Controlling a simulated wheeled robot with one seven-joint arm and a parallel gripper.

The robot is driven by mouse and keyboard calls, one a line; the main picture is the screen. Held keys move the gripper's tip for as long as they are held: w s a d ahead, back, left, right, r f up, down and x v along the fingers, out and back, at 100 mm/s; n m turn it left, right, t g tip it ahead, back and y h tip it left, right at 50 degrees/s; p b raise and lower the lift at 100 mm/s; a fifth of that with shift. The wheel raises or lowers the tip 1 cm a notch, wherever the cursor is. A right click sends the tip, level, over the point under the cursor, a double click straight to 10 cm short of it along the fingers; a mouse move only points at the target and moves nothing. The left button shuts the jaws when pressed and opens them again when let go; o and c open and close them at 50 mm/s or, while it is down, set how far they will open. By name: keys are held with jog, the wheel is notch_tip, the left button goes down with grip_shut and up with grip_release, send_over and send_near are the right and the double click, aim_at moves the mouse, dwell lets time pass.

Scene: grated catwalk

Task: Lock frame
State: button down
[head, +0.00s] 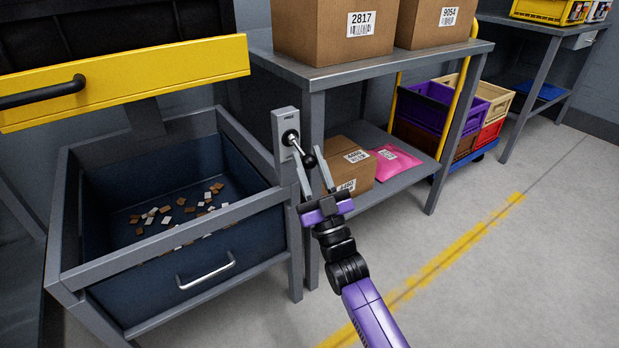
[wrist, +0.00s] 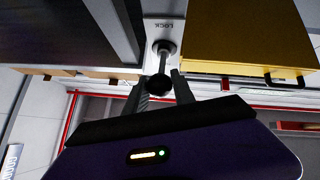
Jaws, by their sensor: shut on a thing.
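A grey lock plate (head: 285,128) is fixed at the right corner of the grey frame (head: 62,235). Its lever (head: 297,146) sticks out, pointing down and right in the head view, and ends in a black knob (head: 309,161). My gripper (head: 311,166) is shut on the knob, with a finger on either side. In the wrist view the plate (wrist: 165,25) reads LOCK upside down, and the knob (wrist: 157,86) sits between my fingertips (wrist: 160,90). A yellow panel (head: 130,80) with a black handle spans above the frame's bin.
The dark blue bin (head: 150,290) inside the frame holds scattered brown and white bits. A grey shelf (head: 400,62) with cartons stands close right of the lever; a carton (head: 350,168) and pink parcel (head: 395,163) lie on its lower level.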

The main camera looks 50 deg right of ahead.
jog(key=shift+w+f+t+h+b, duration=0.1)
jog(key=shift+f+t+h+b, duration=0.35)
jog(key=shift+b, duration=1.1)
jog(key=c, duration=1.1)
grip_release()
jog(key=shift+o, duration=0.2)
jog(key=p+v, duration=0.1)
jog(key=v, duration=0.6)
jog(key=shift+s+f, duration=0.25)
jog(key=shift+f, duration=0.05)
jog(key=shift+m, duration=0.3)
